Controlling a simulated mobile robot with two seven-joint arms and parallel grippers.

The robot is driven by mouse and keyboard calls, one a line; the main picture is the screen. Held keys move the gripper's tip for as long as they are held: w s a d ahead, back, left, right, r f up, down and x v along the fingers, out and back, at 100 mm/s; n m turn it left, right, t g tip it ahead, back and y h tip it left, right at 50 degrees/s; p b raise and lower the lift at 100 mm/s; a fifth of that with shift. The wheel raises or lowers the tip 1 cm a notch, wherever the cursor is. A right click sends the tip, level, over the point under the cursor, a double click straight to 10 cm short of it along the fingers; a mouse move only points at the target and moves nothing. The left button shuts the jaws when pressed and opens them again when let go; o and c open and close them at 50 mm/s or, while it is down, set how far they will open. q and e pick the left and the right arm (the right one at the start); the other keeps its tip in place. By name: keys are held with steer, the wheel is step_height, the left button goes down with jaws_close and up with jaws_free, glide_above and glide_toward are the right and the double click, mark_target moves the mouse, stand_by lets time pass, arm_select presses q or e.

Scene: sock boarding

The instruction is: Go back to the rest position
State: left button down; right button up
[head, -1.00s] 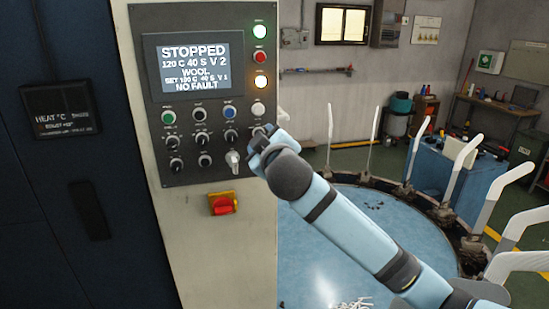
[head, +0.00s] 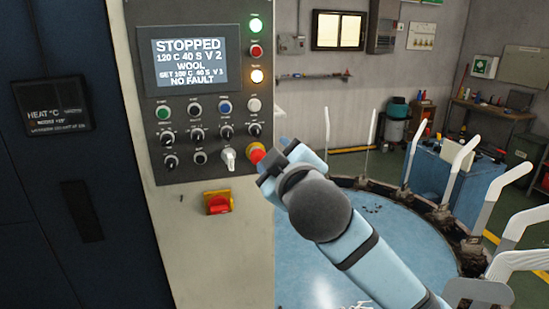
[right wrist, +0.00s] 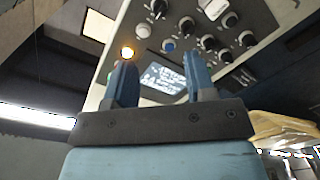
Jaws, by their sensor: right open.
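My right gripper (head: 275,163) is beside the right edge of the control panel (head: 146,110) in the head view, close to the orange-red mushroom button (head: 256,152). I cannot tell from the head view whether it touches the button. In the right wrist view its two blue fingers (right wrist: 160,78) stand apart with nothing between them, and the panel's knobs and screen lie beyond. The screen (head: 190,62) reads STOPPED, 120 C 40 S V 2, WOOL, NO FAULT. My left gripper is out of view.
A red rotary switch on a yellow plate (head: 217,202) sits below the panel. At the right, a round blue table (head: 390,235) is ringed by upright white sock forms (head: 457,165). A blue cabinet (head: 440,160) and a workbench (head: 490,107) stand behind.

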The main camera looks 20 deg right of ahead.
steer(key=s+f+m+g+y, duration=0.1)
steer(key=s+f+g, duration=0.1)
steer(key=f, duration=1.4)
steer(key=s+f+m+g+y, duration=0.1)
steer(key=s+f+g+y, duration=0.1)
steer(key=f, duration=1.4)
steer(key=s+d+f+m+g, duration=0.1)
steer(key=s+d+f+m, duration=0.1)
steer(key=s+f, duration=0.8)
steer(key=s+d+f+m+g, duration=0.1)
steer(key=s+d+f+m, duration=0.1)
steer(key=s+f, duration=0.7)
step_height(320, 180, down, 2)
steer(key=shift+s+d+g+h, duration=0.3)
steer(key=shift+s+d, duration=0.1)
steer(key=shift+d, duration=0.25)
